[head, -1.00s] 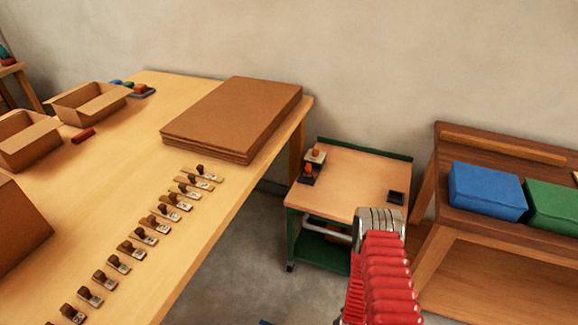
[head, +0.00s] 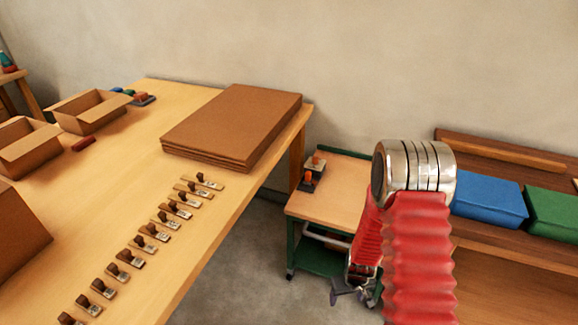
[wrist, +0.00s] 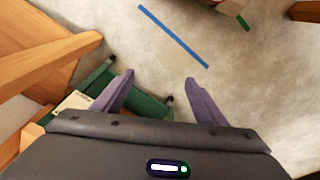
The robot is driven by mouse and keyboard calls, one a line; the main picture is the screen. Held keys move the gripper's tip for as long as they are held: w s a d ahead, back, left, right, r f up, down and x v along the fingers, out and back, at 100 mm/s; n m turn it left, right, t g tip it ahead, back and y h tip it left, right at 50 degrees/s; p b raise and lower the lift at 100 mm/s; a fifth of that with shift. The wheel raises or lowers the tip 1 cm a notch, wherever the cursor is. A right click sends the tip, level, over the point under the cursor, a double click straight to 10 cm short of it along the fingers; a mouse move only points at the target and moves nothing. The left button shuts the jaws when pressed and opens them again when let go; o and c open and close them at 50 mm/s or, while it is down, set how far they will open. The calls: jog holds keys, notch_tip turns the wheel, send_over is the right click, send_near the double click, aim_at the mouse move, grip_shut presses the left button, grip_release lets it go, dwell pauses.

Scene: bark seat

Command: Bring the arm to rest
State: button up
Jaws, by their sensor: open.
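My gripper (wrist: 158,88) shows in the wrist view with its two purple-grey fingers apart and nothing between them. Beyond the fingers lie the grey floor and part of the green trolley (wrist: 150,107). In the head view my gripper (head: 350,289) is small and low, in front of the green trolley's (head: 325,203) lower part. My raised red-sleeved arm with its silver joint hides the trolley's right side. Whether the gripper touches the trolley cannot be told.
A long wooden table (head: 215,240) on the left bears a cardboard stack (head: 232,125), open boxes (head: 88,111) and a row of stamps (head: 163,220). A brown bench (head: 500,150) on the right holds a blue box (head: 487,203) and a green box (head: 552,212). A blue floor strip (wrist: 173,36) crosses open floor.

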jog(key=s+a+r+t, duration=0.1)
jog(key=s+r, duration=0.5)
jog(key=r, duration=1)
jog(key=s+a+r+m+t, duration=0.1)
jog(key=s+r, duration=0.5)
jog(key=r, duration=1)
jog(key=s+a+r+t, duration=0.1)
jog(key=s+r, duration=0.5)
jog(key=r, duration=1)
jog(key=shift+a+m+t, duration=0.25)
jog(key=shift+m+t, duration=0.15)
jog(key=shift+t, duration=0.3)
jog(key=shift+w, duration=0.1)
